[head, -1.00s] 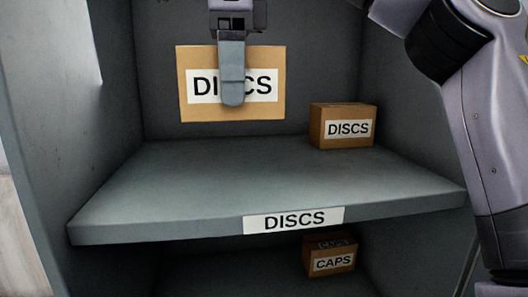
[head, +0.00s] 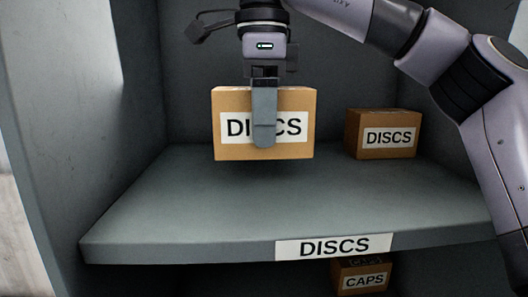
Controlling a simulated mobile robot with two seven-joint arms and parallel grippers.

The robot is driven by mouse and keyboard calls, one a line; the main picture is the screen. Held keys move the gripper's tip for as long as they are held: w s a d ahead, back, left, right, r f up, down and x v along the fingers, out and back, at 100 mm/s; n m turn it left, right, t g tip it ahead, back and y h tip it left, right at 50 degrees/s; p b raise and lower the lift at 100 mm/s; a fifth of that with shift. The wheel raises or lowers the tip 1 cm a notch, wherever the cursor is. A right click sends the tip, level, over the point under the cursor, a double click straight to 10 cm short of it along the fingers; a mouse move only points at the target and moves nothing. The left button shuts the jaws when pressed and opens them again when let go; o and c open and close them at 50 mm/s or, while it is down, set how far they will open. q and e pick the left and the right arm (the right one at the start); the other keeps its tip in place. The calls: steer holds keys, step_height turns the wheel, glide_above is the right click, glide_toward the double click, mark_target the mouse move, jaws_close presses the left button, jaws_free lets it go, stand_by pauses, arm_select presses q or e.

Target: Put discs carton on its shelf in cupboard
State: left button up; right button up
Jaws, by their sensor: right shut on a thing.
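A brown carton with a white DISCS label (head: 225,145) is in my right gripper (head: 264,120), upright, with its label facing me. One finger lies across the front of the label; the other finger is hidden behind the carton. The carton is inside the cupboard (head: 60,130), over the left-middle part of the shelf labelled DISCS (head: 190,215). Its lower edge appears a little above the shelf, with a shadow beneath. My left gripper does not show.
A smaller DISCS carton (head: 389,137) stands on the same shelf to the right, with a gap between the two. A CAPS carton (head: 362,280) sits on the shelf below. The front and left of the DISCS shelf are bare. The cupboard's left wall is near.

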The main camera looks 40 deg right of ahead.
mark_target(262, 153)
steer(key=shift+f, duration=2.45)
steer(key=shift+f, duration=0.1)
steer(key=o, duration=1.3)
steer(key=shift+r, duration=6.1)
